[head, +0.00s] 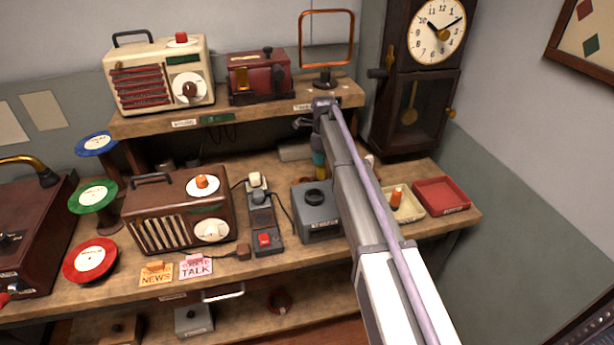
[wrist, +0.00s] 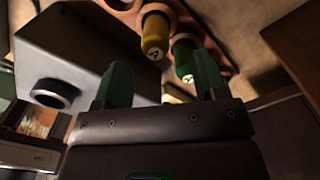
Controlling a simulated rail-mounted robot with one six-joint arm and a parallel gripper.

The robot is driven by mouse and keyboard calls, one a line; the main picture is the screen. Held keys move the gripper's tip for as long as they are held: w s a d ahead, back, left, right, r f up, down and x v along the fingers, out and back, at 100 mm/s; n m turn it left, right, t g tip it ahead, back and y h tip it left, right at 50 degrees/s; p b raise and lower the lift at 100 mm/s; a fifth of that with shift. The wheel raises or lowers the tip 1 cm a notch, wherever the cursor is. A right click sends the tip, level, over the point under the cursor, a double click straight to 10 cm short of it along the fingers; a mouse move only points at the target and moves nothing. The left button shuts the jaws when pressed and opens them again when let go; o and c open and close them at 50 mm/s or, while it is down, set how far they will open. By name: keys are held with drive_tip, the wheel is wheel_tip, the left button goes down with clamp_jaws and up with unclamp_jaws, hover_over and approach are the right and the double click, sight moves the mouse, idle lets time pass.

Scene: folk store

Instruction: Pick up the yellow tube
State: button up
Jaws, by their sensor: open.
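The yellow tube (wrist: 155,38) is at the top middle of the wrist view, its rounded, marked end towards the camera. It sits in a reddish-brown holder (wrist: 186,12). A green tube (wrist: 184,62) is beside it on the right. My gripper (wrist: 162,82) is open, with its two dark green fingers apart and nothing between them. The yellow tube is beyond the fingertips, near the middle of the gap. In the head view my arm hides most of this spot; only small yellow and teal patches show beside it, too small to tell apart.
A grey box (head: 313,222) with a black knob stands close to the gripper; it also fills the left of the wrist view (wrist: 85,45). A brown radio (head: 180,215) and a switch unit (head: 263,222) are left of it. A red tray (head: 441,208) is to the right.

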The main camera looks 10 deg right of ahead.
sight(322, 172)
drive_tip(key=shift+s+a+r+m, duration=0.1)
drive_tip(key=shift+s+a+m, duration=0.2)
drive_tip(key=shift+m, duration=0.6)
drive_tip(key=shift+d+f+b, duration=0.25)
drive_tip(key=shift+f+b, duration=0.55)
drive_tip(key=shift+f, duration=0.1)
drive_tip(key=shift+r, duration=0.2)
wheel_tip(322, 172, down, 7)
drive_tip(key=b, duration=0.6)
drive_tip(key=shift+a+r, duration=0.1)
drive_tip(key=shift+r, duration=0.3)
drive_tip(key=c, duration=0.8)
